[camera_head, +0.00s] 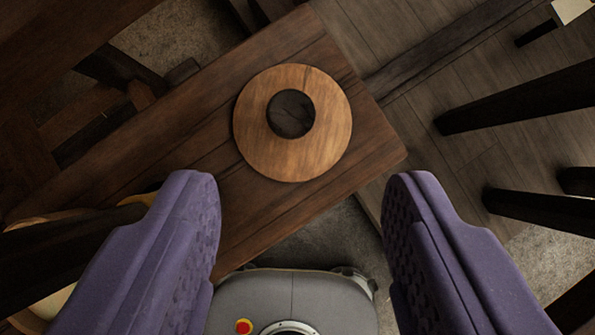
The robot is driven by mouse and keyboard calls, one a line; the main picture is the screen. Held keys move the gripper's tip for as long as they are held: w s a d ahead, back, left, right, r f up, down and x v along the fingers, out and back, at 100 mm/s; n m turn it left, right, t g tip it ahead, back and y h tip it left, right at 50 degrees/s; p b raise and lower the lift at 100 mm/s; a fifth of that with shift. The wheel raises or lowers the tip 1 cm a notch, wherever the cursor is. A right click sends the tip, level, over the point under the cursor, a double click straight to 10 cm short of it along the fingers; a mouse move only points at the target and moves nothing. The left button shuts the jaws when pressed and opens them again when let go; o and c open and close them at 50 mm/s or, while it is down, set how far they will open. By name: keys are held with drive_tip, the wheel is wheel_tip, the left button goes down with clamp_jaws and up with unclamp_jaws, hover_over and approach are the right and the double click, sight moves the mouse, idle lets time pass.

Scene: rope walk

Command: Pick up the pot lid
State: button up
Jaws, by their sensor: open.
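The pot lid looks like a round, light-brown wooden disc (260,137) with a dark round knob (291,113) in its middle. It lies on a dark wooden plank top (215,125), near that top's right end. My gripper (302,185) shows as two purple fingers, spread wide apart with nothing between them. The fingertips are below the lid in the picture, one to each side. The gap between the fingers looks wider than the lid. How far the fingers are above the lid is hard to tell.
Dark posts or legs (520,97) stick in from the right. Dark beams (120,72) lie at the upper left. A yellowish rounded thing (50,300) is partly hidden at the lower left. The plank top around the lid is bare. My grey base shows at the bottom.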

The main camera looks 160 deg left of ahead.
sight(290, 120)
drive_tip(key=b+x, duration=0.1)
drive_tip(key=x, duration=0.1)
drive_tip(key=b+x, duration=0.1)
drive_tip(key=x, duration=0.2)
drive_tip(key=b+x, duration=0.1)
drive_tip(key=x, duration=0.1)
drive_tip(key=shift+w+a+f, duration=0.2)
drive_tip(key=shift+a+f, duration=0.1)
drive_tip(key=shift+r, duration=0.1)
clamp_jaws()
